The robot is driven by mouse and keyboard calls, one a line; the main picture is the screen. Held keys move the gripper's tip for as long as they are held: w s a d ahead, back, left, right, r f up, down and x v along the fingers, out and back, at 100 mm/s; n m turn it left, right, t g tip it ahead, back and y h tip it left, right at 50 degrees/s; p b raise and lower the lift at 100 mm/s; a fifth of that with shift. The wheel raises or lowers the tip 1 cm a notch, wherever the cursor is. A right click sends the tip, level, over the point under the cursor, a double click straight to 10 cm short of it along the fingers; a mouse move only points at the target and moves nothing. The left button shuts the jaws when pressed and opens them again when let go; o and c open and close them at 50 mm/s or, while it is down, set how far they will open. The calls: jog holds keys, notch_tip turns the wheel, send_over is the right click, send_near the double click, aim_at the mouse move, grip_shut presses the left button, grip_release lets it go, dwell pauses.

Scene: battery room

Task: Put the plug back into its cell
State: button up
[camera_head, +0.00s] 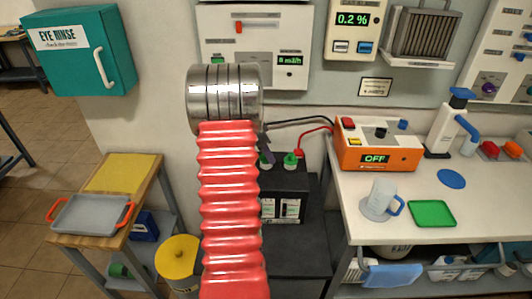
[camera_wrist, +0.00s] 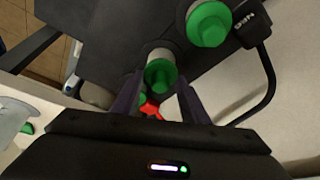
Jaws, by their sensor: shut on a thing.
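My gripper (camera_wrist: 160,92) is shut on a green plug (camera_wrist: 161,76), which sits between the fingertips in the wrist view. A pale grey round collar (camera_wrist: 158,55) shows just behind this plug; I cannot tell whether the plug is seated in its cell. A second green plug (camera_wrist: 209,25) stands on a similar collar nearby. In the head view the black battery (camera_head: 287,182) stands behind my arm, with green plugs (camera_head: 291,160) on top. My arm hides part of the battery, and only a dark finger (camera_head: 268,149) shows beside it.
A black cable clamp (camera_wrist: 252,29) is near the second plug. Red and black leads run to an orange charger (camera_head: 376,148) on the white bench (camera_head: 450,185), beside a jug (camera_head: 380,198) and green tray (camera_head: 432,213). A yellow-lidded bin (camera_head: 177,258) stands left.

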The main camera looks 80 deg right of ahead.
jog(key=o, duration=1.1)
jog(key=shift+c, duration=0.2)
jog(key=shift+r, duration=0.15)
jog(key=shift+r, duration=3.35)
grip_shut()
jog(key=shift+f, duration=2.05)
